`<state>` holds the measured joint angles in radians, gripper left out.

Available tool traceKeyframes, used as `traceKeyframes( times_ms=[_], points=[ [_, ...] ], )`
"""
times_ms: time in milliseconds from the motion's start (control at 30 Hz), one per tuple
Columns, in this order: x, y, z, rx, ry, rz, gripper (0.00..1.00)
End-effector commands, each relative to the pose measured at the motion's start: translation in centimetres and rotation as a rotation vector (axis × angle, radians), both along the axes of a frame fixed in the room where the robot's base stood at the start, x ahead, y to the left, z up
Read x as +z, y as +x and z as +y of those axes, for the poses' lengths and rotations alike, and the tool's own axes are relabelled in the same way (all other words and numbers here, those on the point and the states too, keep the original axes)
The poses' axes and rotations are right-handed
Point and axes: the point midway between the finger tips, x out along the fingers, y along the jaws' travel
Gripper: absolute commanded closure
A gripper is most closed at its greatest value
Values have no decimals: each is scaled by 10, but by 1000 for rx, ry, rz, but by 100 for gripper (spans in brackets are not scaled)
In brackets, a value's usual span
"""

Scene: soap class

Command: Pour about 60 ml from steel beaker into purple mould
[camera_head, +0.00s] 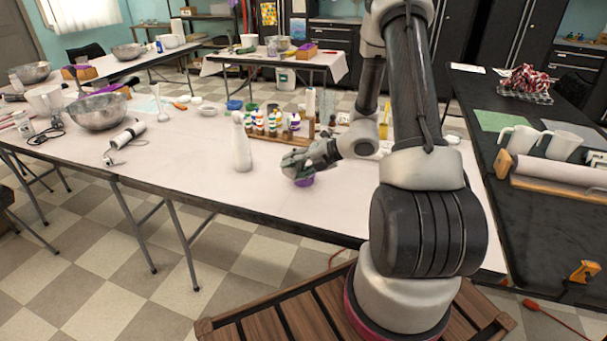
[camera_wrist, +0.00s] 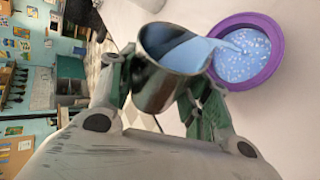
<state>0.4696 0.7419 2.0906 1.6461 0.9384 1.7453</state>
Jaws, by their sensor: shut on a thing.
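My gripper (camera_wrist: 160,100) is shut on the steel beaker (camera_wrist: 160,84) in the wrist view. The beaker is tilted, with pale blue liquid (camera_wrist: 181,52) inside it and at its lip. A blue stream runs from the lip into the round purple mould (camera_wrist: 276,76). The mould holds light blue liquid with pale specks; its purple rim shows all round. In the head view, my gripper (camera_head: 300,165) is low over the table, right above the purple mould (camera_head: 304,181). There the beaker is mostly hidden by my gripper.
A white bottle (camera_head: 242,147) stands just left of my gripper on the white table (camera_head: 190,165). Several small bottles (camera_head: 272,122) stand in a wooden rack behind. A hand blender (camera_head: 125,138) and a steel bowl (camera_head: 98,112) lie farther left. The table's front left is clear.

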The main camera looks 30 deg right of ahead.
Motion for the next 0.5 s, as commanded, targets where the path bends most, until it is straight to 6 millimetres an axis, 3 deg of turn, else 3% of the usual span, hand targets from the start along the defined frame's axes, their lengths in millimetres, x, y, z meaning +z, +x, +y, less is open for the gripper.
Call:
traceKeyframes(
  times_ms=[367,500],
  points=[
    [2,0,0,-1,33,21,80],
    [-7,-4,3,4,-105,-58,80]
  ],
)
